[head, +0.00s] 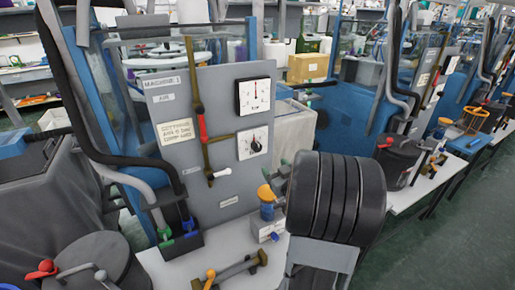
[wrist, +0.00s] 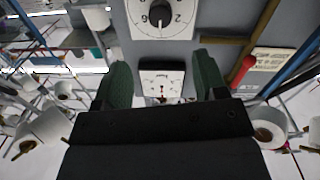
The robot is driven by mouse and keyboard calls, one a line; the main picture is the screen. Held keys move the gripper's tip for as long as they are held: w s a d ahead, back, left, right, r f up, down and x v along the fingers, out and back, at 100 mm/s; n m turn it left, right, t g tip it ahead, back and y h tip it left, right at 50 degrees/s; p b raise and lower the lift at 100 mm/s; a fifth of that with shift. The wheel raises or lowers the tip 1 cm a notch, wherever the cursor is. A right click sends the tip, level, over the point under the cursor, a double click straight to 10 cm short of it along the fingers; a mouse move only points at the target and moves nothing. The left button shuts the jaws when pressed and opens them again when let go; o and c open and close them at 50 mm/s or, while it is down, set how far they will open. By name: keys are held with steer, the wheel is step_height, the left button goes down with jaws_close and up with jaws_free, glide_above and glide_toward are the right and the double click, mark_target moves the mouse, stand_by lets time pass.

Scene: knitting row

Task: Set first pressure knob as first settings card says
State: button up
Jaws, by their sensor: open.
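The first machine's grey panel (head: 205,85) carries a settings card (head: 177,131), its values too small to read surely. The card shows upside down in the wrist view (wrist: 268,60). A white dial with a dark central knob (head: 254,145) sits low on the panel; it shows large at the top of the wrist view (wrist: 178,28), partly cut off. Above it on the panel is a white needle gauge (head: 254,96), seen between my fingers in the wrist view (wrist: 161,82). My gripper (wrist: 160,62) is open, its green fingers apart and empty. In the head view my arm mostly hides it.
A brass pipe (head: 192,70) with a red lever (head: 203,127) and a white lever (head: 219,175) runs beside the dials. An orange-topped fitting (head: 266,193) and a brass piece (head: 235,270) sit on the white table below. Black hoses hang at the panel's left.

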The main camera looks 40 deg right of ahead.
mark_target(258, 149)
steer(key=w+p, duration=0.1)
steer(key=w, duration=0.3)
steer(key=w+d+p, duration=0.1)
steer(key=w, duration=0.4)
steer(key=w+d, duration=0.1)
steer(key=w, duration=0.3)
steer(key=shift+w+d+p, duration=0.15)
steer(key=shift+p, duration=0.25)
steer(key=c, duration=0.9)
